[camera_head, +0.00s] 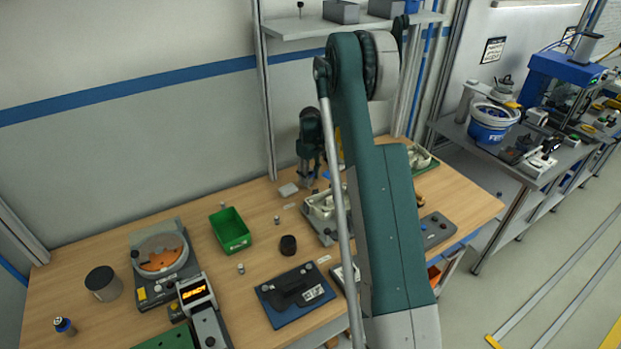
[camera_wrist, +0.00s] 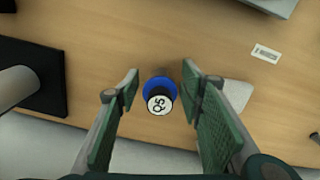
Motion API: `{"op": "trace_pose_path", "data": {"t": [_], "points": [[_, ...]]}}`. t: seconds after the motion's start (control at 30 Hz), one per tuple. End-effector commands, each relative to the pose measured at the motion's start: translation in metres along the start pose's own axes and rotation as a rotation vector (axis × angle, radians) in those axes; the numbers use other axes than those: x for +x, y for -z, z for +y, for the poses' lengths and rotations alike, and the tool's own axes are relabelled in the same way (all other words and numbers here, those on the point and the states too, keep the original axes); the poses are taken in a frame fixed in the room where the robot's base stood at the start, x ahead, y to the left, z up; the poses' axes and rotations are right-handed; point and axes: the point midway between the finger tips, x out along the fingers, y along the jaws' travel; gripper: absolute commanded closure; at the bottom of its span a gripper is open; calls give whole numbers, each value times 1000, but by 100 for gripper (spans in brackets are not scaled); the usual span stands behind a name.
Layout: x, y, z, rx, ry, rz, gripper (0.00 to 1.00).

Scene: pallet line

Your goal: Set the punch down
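In the wrist view, a round blue piece (camera_wrist: 160,91) with a black top and a white marked end face appears between the fingers; I take it to be the punch. It is seen end-on, with the tabletop behind it. My gripper (camera_wrist: 160,82) is open around it, with a visible gap on each side. I cannot tell whether the piece touches the table. In the head view my arm hides most of this spot; a small blue patch (camera_head: 327,175) shows beside it.
A black base with a grey post (camera_wrist: 17,85) stands left in the wrist view; a white label (camera_wrist: 266,53) lies to the right. In the head view, a green bin (camera_head: 230,232), a dark cup (camera_head: 288,245) and a round-topped device (camera_head: 160,257) stand on the wooden bench (camera_head: 80,250).

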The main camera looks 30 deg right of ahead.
Motion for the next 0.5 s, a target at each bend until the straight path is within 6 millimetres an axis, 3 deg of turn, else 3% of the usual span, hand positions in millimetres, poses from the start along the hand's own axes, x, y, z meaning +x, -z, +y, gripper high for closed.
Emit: {"op": "trace_pose_path", "data": {"t": [0.27, 0.5], "points": [[-4, 0, 0, 0, 0, 0, 62], [-26, 0, 0, 0, 0, 0, 62]]}}
